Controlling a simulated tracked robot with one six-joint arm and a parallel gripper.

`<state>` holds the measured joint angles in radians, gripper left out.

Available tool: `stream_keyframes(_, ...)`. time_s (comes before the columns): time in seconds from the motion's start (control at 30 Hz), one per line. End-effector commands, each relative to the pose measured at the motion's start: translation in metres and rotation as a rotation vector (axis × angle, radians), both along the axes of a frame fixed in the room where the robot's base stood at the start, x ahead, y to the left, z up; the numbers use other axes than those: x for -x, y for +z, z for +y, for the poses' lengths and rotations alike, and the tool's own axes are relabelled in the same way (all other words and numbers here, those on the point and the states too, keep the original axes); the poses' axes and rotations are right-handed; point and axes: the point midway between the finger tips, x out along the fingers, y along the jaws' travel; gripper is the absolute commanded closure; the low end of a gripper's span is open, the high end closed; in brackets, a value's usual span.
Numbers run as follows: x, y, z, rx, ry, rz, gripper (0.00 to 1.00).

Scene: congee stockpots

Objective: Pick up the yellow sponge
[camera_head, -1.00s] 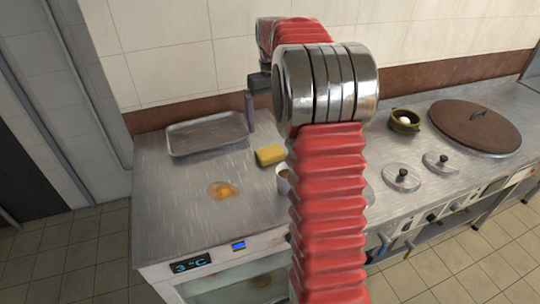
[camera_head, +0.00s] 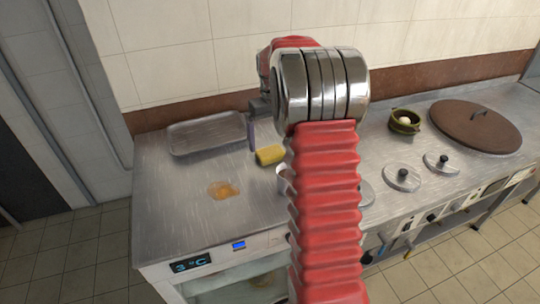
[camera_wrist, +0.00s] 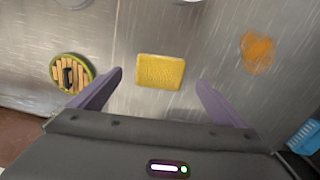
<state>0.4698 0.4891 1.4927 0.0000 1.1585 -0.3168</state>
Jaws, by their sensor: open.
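The yellow sponge (camera_head: 269,155) lies flat on the steel counter, between the metal tray and the red arm in the head view. In the wrist view the sponge (camera_wrist: 160,71) sits centred between the two purple fingers. My gripper (camera_wrist: 160,77) is open and empty, with one finger to each side of the sponge in the picture. I cannot tell how high the fingertips are above the counter.
A metal tray (camera_head: 207,133) lies behind left. An orange spill (camera_head: 223,190) is in front. A round green-rimmed item (camera_wrist: 71,73) and a blue object (camera_wrist: 303,137) show in the wrist view.

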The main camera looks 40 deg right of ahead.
Motion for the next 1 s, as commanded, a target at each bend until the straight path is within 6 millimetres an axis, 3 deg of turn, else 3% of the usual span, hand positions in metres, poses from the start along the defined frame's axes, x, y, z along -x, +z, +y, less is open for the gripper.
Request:
stream_keyframes(0.4,-0.003,-0.047,0.000,-0.001,-0.001,0.002,0.04)
stream_keyframes(1.0,-0.003,-0.048,0.000,0.000,-0.001,0.001,0.06)
